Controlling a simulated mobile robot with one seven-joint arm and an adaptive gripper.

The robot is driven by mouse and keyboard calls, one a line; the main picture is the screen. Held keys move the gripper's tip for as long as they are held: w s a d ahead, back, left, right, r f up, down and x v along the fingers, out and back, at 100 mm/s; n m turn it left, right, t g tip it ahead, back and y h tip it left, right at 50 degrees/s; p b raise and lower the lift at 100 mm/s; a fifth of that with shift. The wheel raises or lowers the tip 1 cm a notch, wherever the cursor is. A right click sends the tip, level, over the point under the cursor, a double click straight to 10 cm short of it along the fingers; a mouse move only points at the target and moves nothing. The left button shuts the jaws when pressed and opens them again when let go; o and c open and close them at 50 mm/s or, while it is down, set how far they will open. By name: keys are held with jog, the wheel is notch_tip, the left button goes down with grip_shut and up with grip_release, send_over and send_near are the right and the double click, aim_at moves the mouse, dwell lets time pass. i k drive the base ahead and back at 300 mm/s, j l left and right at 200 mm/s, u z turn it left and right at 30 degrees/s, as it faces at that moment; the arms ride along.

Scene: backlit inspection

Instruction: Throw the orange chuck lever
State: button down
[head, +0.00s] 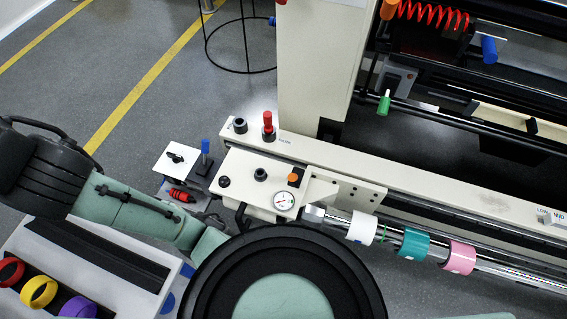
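A small orange block-shaped piece (294,178) sits on top of the cream control box, beside a round dial gauge (284,201). It looks like the chuck lever, but its exact position is too small to read. Another orange cylinder-shaped handle (388,9) is at the top edge, left of a red coiled hose. I cannot be sure which one is the chuck lever. My green and black arm fills the lower left and bottom middle, with a large round joint in front of the cream box. My gripper is not in view.
The cream box (240,190) carries dark knobs. A red knob (268,122) and a blue-handled lever (206,148) stand nearby. A shaft to the right carries white, teal (413,244) and pink (459,257) sleeves. A rack at lower left holds coloured rings (38,291). A tall cream column (318,70) rises behind.

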aim_at(292, 177)
jog(key=l+u, duration=0.35)
jog(key=l, duration=0.4)
jog(key=k+l+u, duration=0.2)
jog(key=k, duration=0.35)
